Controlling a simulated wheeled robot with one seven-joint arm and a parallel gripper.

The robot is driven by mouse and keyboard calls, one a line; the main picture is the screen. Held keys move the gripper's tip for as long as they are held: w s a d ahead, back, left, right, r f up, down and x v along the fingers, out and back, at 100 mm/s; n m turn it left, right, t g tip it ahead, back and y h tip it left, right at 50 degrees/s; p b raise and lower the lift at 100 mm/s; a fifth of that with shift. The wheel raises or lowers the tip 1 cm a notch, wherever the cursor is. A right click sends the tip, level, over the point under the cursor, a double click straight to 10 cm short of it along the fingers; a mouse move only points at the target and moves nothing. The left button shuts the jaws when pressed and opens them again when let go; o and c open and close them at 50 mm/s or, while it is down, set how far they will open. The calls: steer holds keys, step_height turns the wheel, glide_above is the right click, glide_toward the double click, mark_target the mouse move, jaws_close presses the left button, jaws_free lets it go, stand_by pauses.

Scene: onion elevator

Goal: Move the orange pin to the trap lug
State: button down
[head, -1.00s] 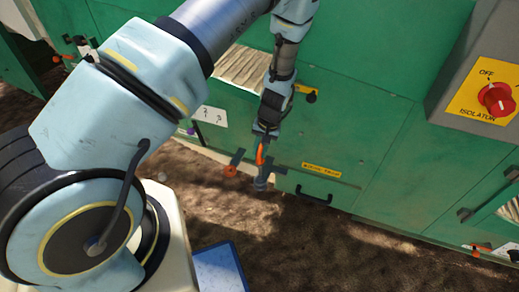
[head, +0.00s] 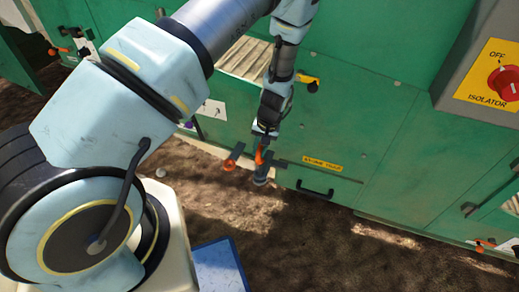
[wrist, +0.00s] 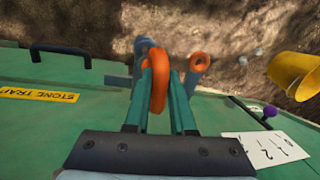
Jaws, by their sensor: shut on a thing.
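My gripper (head: 263,147) points down in front of the green machine wall. In the wrist view its two teal fingers are shut on an orange pin (wrist: 158,78), whose looped end shows between them. The pin (head: 259,157) also shows at the fingertips in the head view. A grey lug (head: 261,177) stands out from the wall just below the pin, near the yellow stone trap label (head: 322,164). In the wrist view the lug (wrist: 142,50) is partly hidden behind the fingers. I cannot tell whether pin and lug touch.
A second orange ring (head: 229,165) hangs at a dark bracket just left of the lug; it also shows in the wrist view (wrist: 199,62). A black handle (head: 315,190) lies to the right. A yellow part (wrist: 295,73) shows at right. The grey isolator box (head: 470,75) juts out.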

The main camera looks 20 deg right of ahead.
steer(key=shift+f+b, duration=1.55)
steer(key=shift+f, duration=1)
steer(key=c, duration=0.7)
jaws_free()
steer(key=r, duration=0.3)
steer(key=d+r, duration=0.1)
steer(key=r, duration=0.3)
steer(key=s+r+p, duration=0.1)
steer(key=r, duration=0.2)
steer(key=shift+s+d+r, duration=0.1)
steer(key=shift+d+r, duration=0.15)
steer(key=shift+d, duration=0.1)
